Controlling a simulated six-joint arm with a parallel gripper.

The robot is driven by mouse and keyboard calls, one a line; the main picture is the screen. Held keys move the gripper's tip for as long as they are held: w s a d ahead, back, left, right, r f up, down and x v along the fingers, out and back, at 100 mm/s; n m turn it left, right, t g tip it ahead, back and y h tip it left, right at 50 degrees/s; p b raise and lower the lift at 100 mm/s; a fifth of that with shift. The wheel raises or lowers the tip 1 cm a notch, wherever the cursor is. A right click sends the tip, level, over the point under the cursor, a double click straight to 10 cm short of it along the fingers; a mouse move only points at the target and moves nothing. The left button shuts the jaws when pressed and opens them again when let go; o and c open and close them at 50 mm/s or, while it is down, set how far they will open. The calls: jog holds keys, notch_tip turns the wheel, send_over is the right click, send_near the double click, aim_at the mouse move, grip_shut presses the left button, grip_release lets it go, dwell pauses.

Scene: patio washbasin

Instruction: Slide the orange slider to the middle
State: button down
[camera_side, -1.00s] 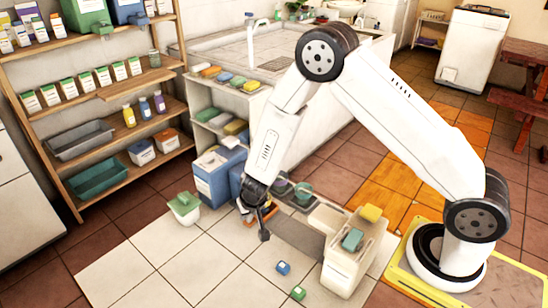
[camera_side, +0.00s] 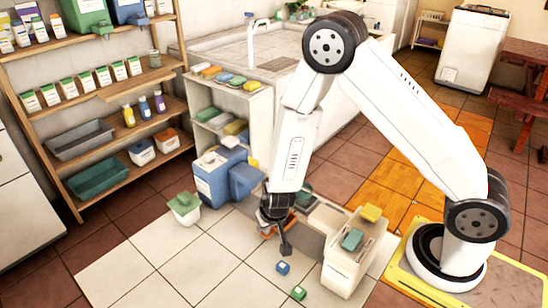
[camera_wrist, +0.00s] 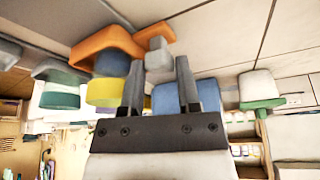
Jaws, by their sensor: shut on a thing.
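The orange slider (camera_side: 269,232) shows only in part at my gripper (camera_side: 286,247) in the side view; the gripper hides much of it. In the wrist view, orange parts (camera_wrist: 106,43) lie above and left of my fingers, and a small grey block (camera_wrist: 159,58) sits beside the orange, between the fingertips. My gripper (camera_wrist: 159,70) points down and is shut on the slider, with a gap between its fingers. Where along its track the slider stands is hard to tell.
A cream block (camera_side: 345,270) with yellow and green pieces on top stands right of my gripper. A small blue cube (camera_side: 283,268) and a green cube (camera_side: 298,293) lie on the tiles in front. Blue bins (camera_side: 215,178) stand behind left. The front-left tiles are clear.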

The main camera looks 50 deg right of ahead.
jog(key=shift+s+d, duration=0.1)
jog(key=shift+s, duration=0.25)
jog(key=c, duration=0.6)
grip_release()
jog(key=v, duration=0.7)
jog(key=shift+s+r, duration=0.2)
jog(key=shift+r, duration=0.15)
jog(key=shift+r, duration=0.1)
